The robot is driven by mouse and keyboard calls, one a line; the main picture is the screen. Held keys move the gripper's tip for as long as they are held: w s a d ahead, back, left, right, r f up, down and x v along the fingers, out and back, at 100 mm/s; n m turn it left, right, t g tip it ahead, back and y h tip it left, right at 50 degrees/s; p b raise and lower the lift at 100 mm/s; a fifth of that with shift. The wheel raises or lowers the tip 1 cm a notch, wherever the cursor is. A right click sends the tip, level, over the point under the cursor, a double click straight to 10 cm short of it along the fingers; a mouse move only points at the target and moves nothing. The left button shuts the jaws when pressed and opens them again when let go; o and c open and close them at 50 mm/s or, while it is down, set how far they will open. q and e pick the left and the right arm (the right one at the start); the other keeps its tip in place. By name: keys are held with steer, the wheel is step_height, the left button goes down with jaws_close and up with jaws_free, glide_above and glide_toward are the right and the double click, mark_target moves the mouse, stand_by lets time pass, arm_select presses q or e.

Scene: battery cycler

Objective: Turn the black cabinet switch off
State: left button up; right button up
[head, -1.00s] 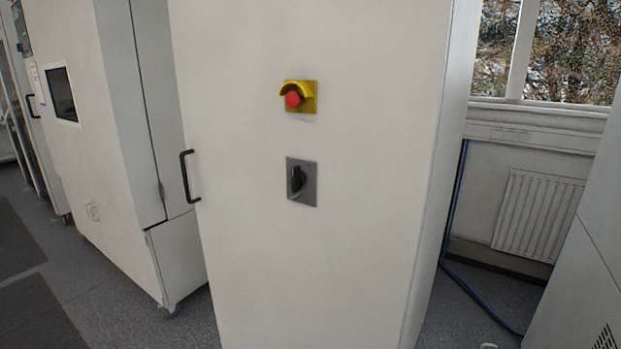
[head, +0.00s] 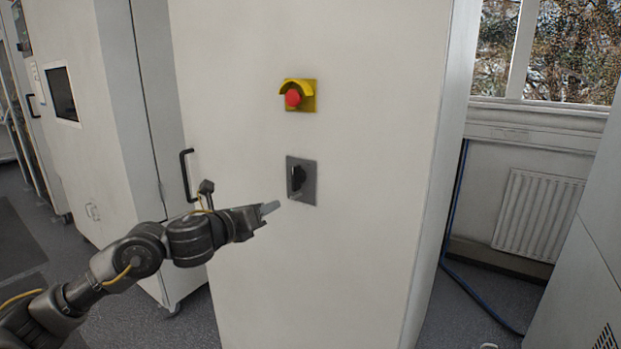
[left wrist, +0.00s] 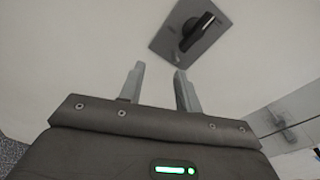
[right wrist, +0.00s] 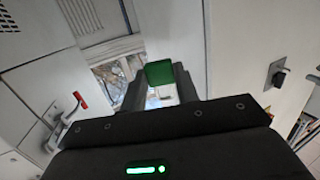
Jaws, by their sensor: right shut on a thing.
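The black cabinet switch (head: 297,179) is a rotary knob on a grey square plate (head: 308,196), on the front of a tall white cabinet (head: 330,265). In the head view its grip looks roughly upright. My left gripper (head: 270,207) is just left of and below the plate, apart from it. The left wrist view shows its two fingers (left wrist: 160,70) spread and empty, with the knob (left wrist: 200,30) beyond them. My right gripper (right wrist: 158,76) shows only in its wrist view, shut on a small green thing (right wrist: 159,72).
A red emergency stop button (head: 293,98) on a yellow plate sits above the switch. A radiator (head: 540,215) and blue cable (head: 453,210) are at the right. The cabinet front below the switch is clear.

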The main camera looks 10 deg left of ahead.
mark_target(293, 173)
arm_select(q)
steer(key=s+r+m+h, duration=0.1)
steer(key=s+r+m, duration=0.4)
steer(key=r, duration=0.2)
steer(key=shift+t, duration=0.3)
steer(key=p+x, duration=0.1)
steer(key=x, duration=0.5)
steer(key=p+x, duration=0.1)
steer(key=x, duration=0.5)
steer(key=shift+w+d+f, duration=0.15)
steer(key=shift+d+f, duration=0.05)
steer(key=shift+d, duration=0.1)
steer(key=shift+c, duration=0.4)
jaws_close()
